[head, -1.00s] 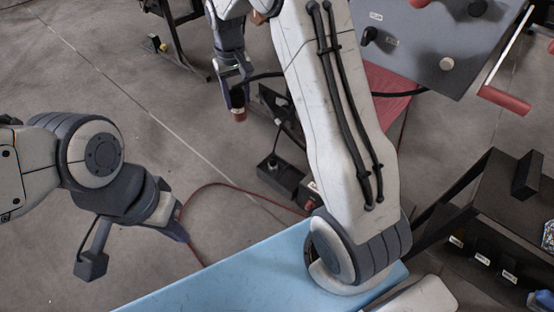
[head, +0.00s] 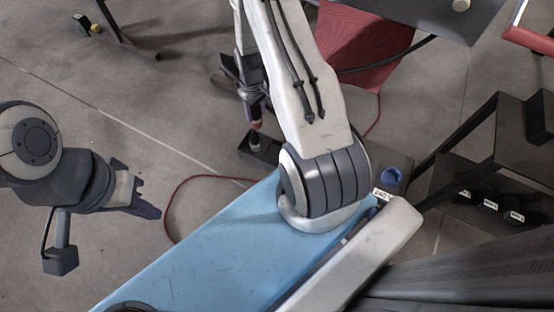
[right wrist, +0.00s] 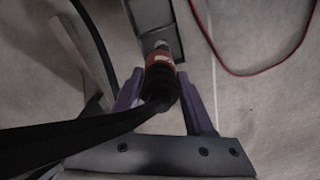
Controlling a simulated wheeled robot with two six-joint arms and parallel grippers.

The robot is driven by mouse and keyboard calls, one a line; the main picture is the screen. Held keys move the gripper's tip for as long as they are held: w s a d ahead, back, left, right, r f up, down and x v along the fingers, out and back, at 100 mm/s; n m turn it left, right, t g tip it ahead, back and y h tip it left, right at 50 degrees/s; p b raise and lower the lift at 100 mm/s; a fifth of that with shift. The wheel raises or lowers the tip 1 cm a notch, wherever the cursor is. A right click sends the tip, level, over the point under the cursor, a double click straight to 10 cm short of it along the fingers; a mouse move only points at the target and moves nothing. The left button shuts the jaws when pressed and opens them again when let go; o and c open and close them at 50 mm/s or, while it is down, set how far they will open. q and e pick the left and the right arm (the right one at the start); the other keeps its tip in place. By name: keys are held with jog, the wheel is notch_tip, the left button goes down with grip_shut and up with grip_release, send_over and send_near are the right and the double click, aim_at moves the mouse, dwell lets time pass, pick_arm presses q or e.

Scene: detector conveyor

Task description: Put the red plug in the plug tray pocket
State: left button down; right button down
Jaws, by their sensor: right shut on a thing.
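The red plug (right wrist: 160,60) is held between the two purple fingers of my right gripper (right wrist: 163,92) in the right wrist view, its black back end and thick black cable toward the camera. Its pale tip points to a dark grey tray (right wrist: 148,14). In the head view my right gripper (head: 254,108) is above the dark tray (head: 245,151), with the plug (head: 256,125) pointing down. I cannot tell whether the tip touches the tray or enters a pocket. My left gripper (head: 146,207) is over bare floor at the left; its finger gap is unclear.
A blue surface (head: 200,248) of my body fills the lower middle. A red cable (head: 190,182) lies on the floor near the tray. A dark rack (head: 490,175) stands at the right, and a red panel (head: 362,50) at the top.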

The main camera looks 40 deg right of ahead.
jog(key=s+d+f+b, duration=0.1)
jog(key=s+d+f, duration=0.2)
jog(key=s+f, duration=0.45)
notch_tip(320, 180, down, 11)
jog(key=b, duration=1)
jog(key=shift+w+d, duration=0.1)
jog(key=shift+w, duration=0.05)
jog(key=shift+c, duration=1.4)
grip_release()
jog(key=shift+r, duration=0.1)
notch_tip(320, 180, up, 12)
jog(key=p, duration=1.2)
jog(key=shift+r, duration=0.15)
